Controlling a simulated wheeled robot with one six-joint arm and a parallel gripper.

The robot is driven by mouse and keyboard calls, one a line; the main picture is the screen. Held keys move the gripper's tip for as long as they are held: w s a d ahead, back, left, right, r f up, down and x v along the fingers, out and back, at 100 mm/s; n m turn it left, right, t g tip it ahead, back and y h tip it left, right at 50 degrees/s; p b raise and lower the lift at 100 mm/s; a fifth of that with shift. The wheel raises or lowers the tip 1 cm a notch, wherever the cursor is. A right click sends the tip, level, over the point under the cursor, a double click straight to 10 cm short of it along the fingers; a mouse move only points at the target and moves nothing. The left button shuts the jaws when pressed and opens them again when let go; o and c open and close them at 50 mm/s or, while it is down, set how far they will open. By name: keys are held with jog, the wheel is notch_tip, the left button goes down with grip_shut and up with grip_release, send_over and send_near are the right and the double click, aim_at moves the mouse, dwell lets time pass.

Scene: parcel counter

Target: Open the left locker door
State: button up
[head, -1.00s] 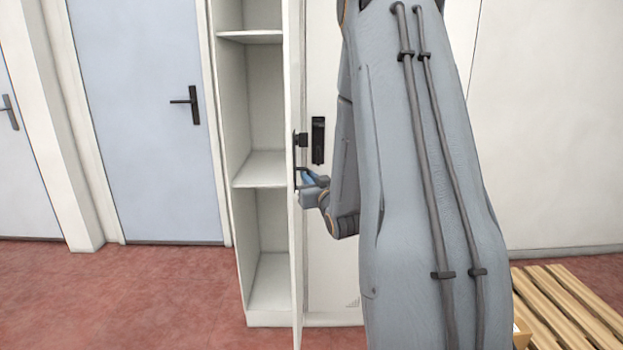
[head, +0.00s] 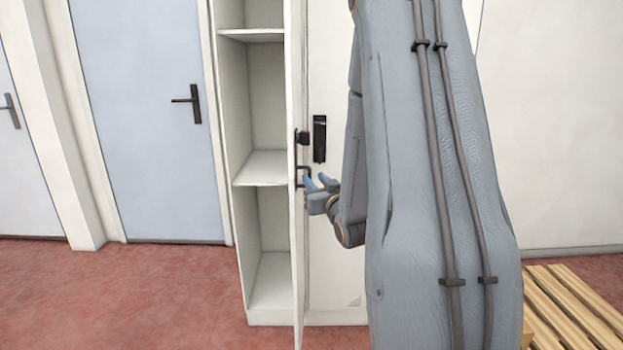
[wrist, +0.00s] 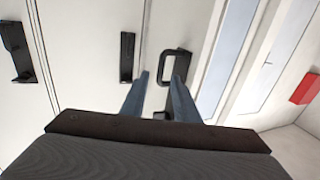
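The left locker door (head: 298,240) stands swung open, seen nearly edge-on in the head view. Its black loop handle (head: 303,176) faces right, and it also shows in the wrist view (wrist: 163,68). My gripper (head: 317,184) is just right of the handle, with its two blue fingers apart and nothing between them. In the wrist view the open fingers (wrist: 160,78) point toward the handle, which appears just past their tips. Whether a fingertip touches it I cannot tell. The left locker compartment (head: 265,168) is exposed and its shelves look empty.
The neighbouring locker door (head: 335,270), with a black fitting (head: 319,138), is closed and partly hidden by my arm. A blue room door (head: 150,130) stands at left. A wooden pallet (head: 570,310) lies at lower right. Red floor (head: 130,290) is clear at left.

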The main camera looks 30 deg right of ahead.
jog(key=v, duration=0.3)
jog(key=shift+s+a, duration=0.1)
jog(key=shift+s, duration=0.2)
dwell(0.3)
jog(key=s+a+f+g+y+p, duration=0.1)
jog(key=s+a+f+g, duration=0.1)
jog(key=a+g, duration=0.15)
jog(key=s+a+f+n+g+y+p, duration=0.1)
jog(key=a+f+g, duration=0.15)
jog(key=a, duration=0.25)
jog(key=s+a+f+g+y+p, duration=0.1)
jog(key=s+a+f+g, duration=0.15)
jog(key=a, duration=0.25)
jog(key=s+a+n+g+p, duration=0.1)
jog(key=s+a+g, duration=0.3)
jog(key=s, duration=0.5)
jog(key=s+a+g+y+p, duration=0.1)
jog(key=s+a+g+p, duration=0.1)
jog(key=s+a+g, duration=0.3)
jog(key=s+a, duration=0.3)
jog(key=s, duration=0.1)
jog(key=shift+s+a+r+n+y, duration=0.25)
jog(key=shift+a+r+n+y, duration=0.05)
jog(key=shift+a+r+n, duration=0.1)
